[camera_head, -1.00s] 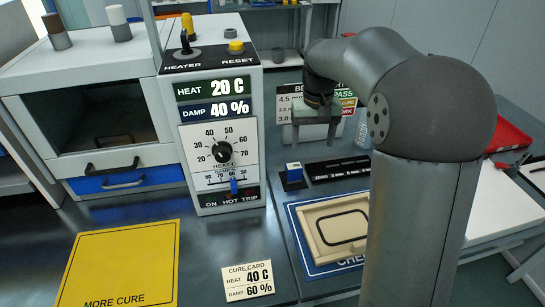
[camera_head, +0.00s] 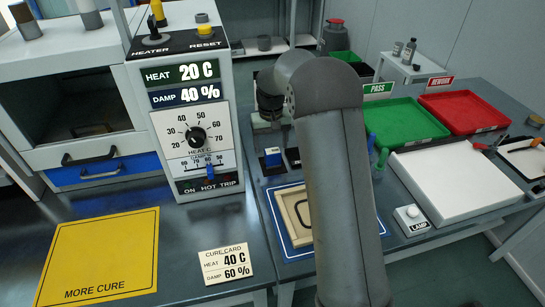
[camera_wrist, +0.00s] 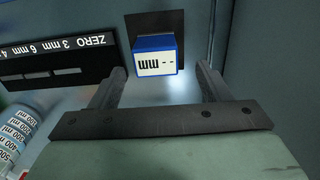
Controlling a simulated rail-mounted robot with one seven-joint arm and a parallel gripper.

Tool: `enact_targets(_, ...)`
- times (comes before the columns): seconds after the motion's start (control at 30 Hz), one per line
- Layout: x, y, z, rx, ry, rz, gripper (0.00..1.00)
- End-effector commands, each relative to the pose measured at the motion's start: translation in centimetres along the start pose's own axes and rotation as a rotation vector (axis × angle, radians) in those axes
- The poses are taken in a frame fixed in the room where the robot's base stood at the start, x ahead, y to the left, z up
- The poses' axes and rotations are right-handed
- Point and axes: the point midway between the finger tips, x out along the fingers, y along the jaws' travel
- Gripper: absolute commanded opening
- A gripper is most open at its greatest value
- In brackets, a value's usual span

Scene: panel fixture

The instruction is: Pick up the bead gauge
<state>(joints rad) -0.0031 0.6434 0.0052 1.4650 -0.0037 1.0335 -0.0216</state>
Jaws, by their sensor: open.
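The bead gauge (camera_head: 272,157) is a small blue block with a white face, on a dark pad right of the heater panel. In the wrist view the bead gauge (camera_wrist: 155,57) shows a white display reading "-- mm". My gripper (camera_wrist: 160,76) is open, its two fingers pointing toward the gauge, one to each side of it in the picture. Nothing is between the fingertips, and the gauge appears just beyond them. In the head view my arm hides part of the area right of the gauge.
The heater panel (camera_head: 190,110) stands close on the left. A framed beige panel (camera_head: 290,215) lies in front. Green (camera_head: 405,125) and red (camera_head: 465,108) trays are on the right.

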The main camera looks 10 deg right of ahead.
Motion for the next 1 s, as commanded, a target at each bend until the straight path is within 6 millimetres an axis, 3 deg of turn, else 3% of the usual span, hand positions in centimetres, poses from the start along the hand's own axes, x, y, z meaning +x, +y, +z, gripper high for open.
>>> enact_targets(0.17,1.1,0.1,0.2,0.001,-0.002,0.000,0.71)
enact_targets(0.43,4.9,0.4,0.7,0.000,-0.002,0.000,0.71)
enact_targets(0.73,5.6,0.4,0.7,0.000,0.000,0.000,0.71)
enact_targets(0.77,5.6,0.4,0.7,0.000,0.000,0.000,0.68)
enact_targets(0.93,5.6,0.4,0.7,0.000,0.000,0.000,0.21)
enact_targets(1.0,5.5,0.4,0.6,0.000,0.001,0.000,0.18)
